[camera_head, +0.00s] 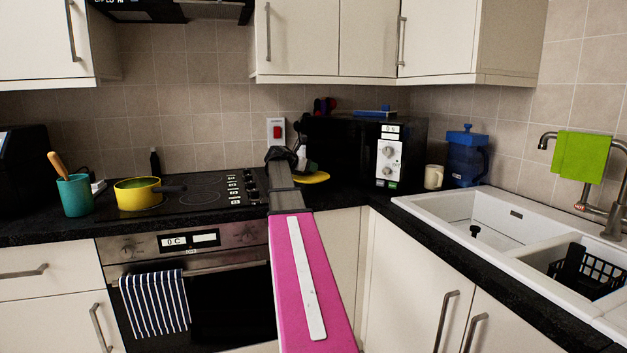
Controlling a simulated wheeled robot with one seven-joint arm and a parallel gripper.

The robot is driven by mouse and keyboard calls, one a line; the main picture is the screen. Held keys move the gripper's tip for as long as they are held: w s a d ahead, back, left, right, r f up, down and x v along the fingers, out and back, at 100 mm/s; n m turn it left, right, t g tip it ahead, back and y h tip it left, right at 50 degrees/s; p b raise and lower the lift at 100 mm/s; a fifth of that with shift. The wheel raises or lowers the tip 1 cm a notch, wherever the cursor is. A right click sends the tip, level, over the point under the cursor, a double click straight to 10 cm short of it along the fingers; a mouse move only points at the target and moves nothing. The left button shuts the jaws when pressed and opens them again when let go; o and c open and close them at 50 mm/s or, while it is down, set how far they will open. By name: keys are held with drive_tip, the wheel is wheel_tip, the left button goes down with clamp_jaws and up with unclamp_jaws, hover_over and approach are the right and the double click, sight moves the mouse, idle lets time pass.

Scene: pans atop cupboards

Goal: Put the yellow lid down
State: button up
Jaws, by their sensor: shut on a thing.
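The yellow lid (314,178) is low over the black worktop, between the hob and the microwave. It is partly hidden behind my arm and gripper, and I cannot tell whether it touches the worktop. My gripper (303,166) is at the lid and shut on it; the fingertips are small and dark here, so the exact grip is unclear. A yellow pan (138,196) without a lid stands on the left of the hob, its dark handle pointing right.
The black microwave (345,150) stands right behind the lid, with a cream mug (433,177) and a blue water jug (466,156) to its right. A teal pot (75,195) stands left of the pan. The hob (205,192) is clear right of the pan. Wall cupboards (368,40) hang above.

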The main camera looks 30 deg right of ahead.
sight(313, 177)
drive_tip(key=shift+s+d+f, duration=0.3)
drive_tip(key=shift+d+f, duration=0.35)
drive_tip(key=shift+d, duration=0.15)
drive_tip(key=shift+f, duration=1.9)
drive_tip(key=o, duration=1)
drive_tip(key=shift+f, duration=0.1)
drive_tip(key=shift+c, duration=0.2)
drive_tip(key=shift+a, duration=0.15)
drive_tip(key=v, duration=1.2)
